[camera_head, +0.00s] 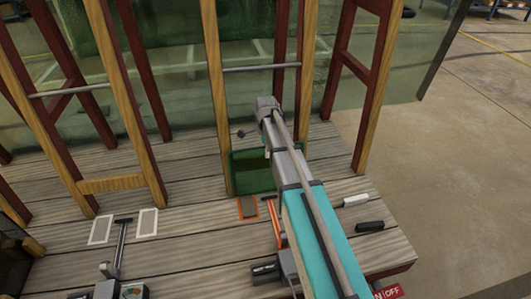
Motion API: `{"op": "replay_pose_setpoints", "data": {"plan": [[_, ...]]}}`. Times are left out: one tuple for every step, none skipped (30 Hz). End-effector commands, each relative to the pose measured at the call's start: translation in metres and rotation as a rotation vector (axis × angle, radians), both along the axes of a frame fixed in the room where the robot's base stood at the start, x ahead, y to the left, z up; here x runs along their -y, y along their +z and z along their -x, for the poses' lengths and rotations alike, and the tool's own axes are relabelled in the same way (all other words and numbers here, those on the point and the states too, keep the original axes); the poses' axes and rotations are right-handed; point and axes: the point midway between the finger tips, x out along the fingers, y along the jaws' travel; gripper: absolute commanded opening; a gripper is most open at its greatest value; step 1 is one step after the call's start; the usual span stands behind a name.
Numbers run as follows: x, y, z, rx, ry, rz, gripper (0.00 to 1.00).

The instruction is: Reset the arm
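A long teal and grey arm (318,240) rises from the bottom edge to the middle of the view. It ends in a grey block (268,106) in front of the wooden frames. A thin grey rod runs along its upper side. I cannot tell from this view whether this arm is mine. No gripper fingers can be made out. The arm hides part of the plank surface and of a dark green panel (243,180) behind it.
A plank deck (190,165) carries upright wooden frames (215,95) with greenish glass behind. A lever (120,243) stands at lower left beside white-edged pads (101,230). An orange-edged pad (248,207), a white handle (356,200) and a black one (370,227) lie near the arm. Open floor (455,170) is at right.

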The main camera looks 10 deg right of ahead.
Motion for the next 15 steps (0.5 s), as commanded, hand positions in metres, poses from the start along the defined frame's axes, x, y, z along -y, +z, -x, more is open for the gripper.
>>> {"op": "replay_pose_setpoints", "data": {"plan": [[0.0, 0.0002, 0.0001, 0.0, 0.0, 0.0, 0.25], [0.0, 0.0001, 0.0001, 0.0, 0.0, 0.0, 0.3], [0.0, 0.0001, 0.0001, 0.0, 0.0, 0.0, 0.38], [-0.0001, 0.0001, 0.0001, 0.0, 0.0, 0.0, 0.43], [-0.0001, 0.0001, 0.0, 0.0, 0.0, 0.0, 0.49], [-0.0001, 0.0, 0.0, 0.0, 0.0, 0.0, 0.49], [-0.0001, 0.0, 0.0, 0.0, 0.0, 0.0, 0.49], [-0.0001, 0.0, 0.0, 0.0, 0.0, 0.0, 0.49], [-0.0001, 0.0, 0.0, 0.0, 0.0, 0.0, 0.49], [-0.0001, 0.0, 0.0, 0.0, 0.0, 0.0, 0.49], [-0.0001, 0.0, 0.0, 0.0, 0.0, 0.0, 0.49], [-0.0002, -0.0001, 0.0, 0.0, 0.0, 0.0, 0.49], [-0.0002, -0.0004, 0.0, 0.001, 0.0, 0.0, 0.49], [-0.0002, -0.0004, 0.0, 0.001, 0.0, 0.0, 0.49], [-0.0002, -0.0004, 0.0, 0.001, 0.0, 0.0, 0.49]]}}
